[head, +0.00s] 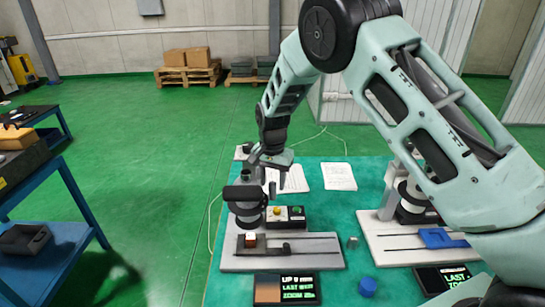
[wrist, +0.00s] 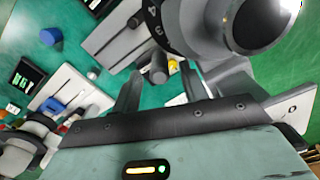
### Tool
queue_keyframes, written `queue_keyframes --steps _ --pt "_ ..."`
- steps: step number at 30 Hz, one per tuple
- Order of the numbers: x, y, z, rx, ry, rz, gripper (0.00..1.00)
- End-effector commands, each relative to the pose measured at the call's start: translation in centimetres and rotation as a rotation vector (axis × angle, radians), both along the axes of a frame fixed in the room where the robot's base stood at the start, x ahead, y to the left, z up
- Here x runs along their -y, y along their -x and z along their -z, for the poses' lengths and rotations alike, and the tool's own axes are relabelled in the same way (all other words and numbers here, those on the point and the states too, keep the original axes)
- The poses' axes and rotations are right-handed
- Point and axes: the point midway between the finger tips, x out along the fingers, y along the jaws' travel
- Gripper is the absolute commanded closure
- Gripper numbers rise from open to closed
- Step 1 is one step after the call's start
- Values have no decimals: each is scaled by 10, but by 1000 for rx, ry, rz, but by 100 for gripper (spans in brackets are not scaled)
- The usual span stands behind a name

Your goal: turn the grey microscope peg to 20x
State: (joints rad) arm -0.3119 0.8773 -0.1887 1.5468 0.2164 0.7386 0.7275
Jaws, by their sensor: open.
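The grey microscope (head: 245,208) stands at the left of the teal table, on a light grey base plate (head: 228,262). In the wrist view its dark ring (wrist: 160,22) carries white marks, one reading 4, beside the large dark eyepiece end (wrist: 250,20). A short grey peg (wrist: 158,70) sticks out from the ring's lower side. My gripper (head: 277,180) is at the microscope's upper right in the head view. Its two fingers (wrist: 160,80) are open, with the peg showing between their tips; whether either touches it I cannot tell. In the head view the peg is hidden.
A display (head: 290,289) in front shows green text with a zoom value. A white microscope (head: 412,205), blue knob (head: 367,286) and papers (head: 339,176) are on the table.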

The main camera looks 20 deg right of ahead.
Motion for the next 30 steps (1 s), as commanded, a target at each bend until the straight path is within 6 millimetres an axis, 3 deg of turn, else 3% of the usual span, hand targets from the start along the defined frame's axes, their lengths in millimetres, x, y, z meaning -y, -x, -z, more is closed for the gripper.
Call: queue_keyframes --steps 18,24,30 --pt "0 0 -132 4 0 -1 57" --pt "0 0 -155 2 -1 1 57" --pt "0 0 -162 0 0 1 57"
